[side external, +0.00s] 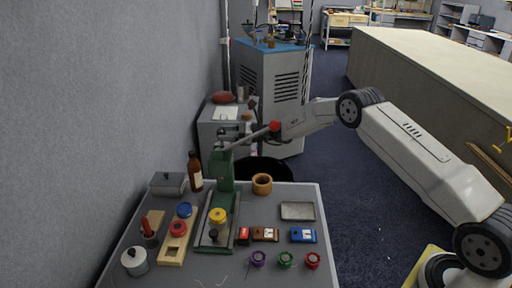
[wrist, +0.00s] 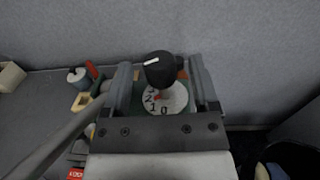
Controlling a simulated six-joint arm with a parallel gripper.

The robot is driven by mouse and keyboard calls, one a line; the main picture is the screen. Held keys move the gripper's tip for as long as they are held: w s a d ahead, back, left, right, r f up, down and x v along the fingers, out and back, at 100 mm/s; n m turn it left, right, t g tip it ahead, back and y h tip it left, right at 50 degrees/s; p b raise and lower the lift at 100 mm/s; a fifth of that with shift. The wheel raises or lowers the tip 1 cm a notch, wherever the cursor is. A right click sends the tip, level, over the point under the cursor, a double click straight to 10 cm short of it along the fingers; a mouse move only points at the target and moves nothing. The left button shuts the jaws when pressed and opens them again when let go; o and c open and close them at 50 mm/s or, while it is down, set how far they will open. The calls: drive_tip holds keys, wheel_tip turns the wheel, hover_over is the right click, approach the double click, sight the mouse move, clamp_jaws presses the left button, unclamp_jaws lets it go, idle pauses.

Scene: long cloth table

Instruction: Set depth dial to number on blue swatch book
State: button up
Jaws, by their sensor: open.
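My gripper (wrist: 160,66) is open, with one finger on each side of the knob; contact cannot be told. In the side view the gripper is at the top of the press, small and partly hidden. The blue swatch book (side external: 303,236) lies at the table's right with a white label; its number is too small to read.
A lever with a red ball (side external: 275,126) sticks out from the press beside my arm. A red swatch book (side external: 243,236), a brown one (side external: 265,235), a metal tray (side external: 298,211), a bottle (side external: 195,171) and several round-topped items share the table. A wall stands at the left.

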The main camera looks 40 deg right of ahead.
drive_tip(key=shift+w+a, duration=0.2)
drive_tip(key=shift+a, duration=0.05)
clamp_jaws()
drive_tip(key=shift+m+t+h, duration=0.5)
drive_tip(key=shift+t, duration=0.1)
drive_tip(key=shift+s+m+t+h, duration=0.1)
drive_tip(key=shift+m+t+h, duration=0.5)
drive_tip(key=shift+h, duration=0.2)
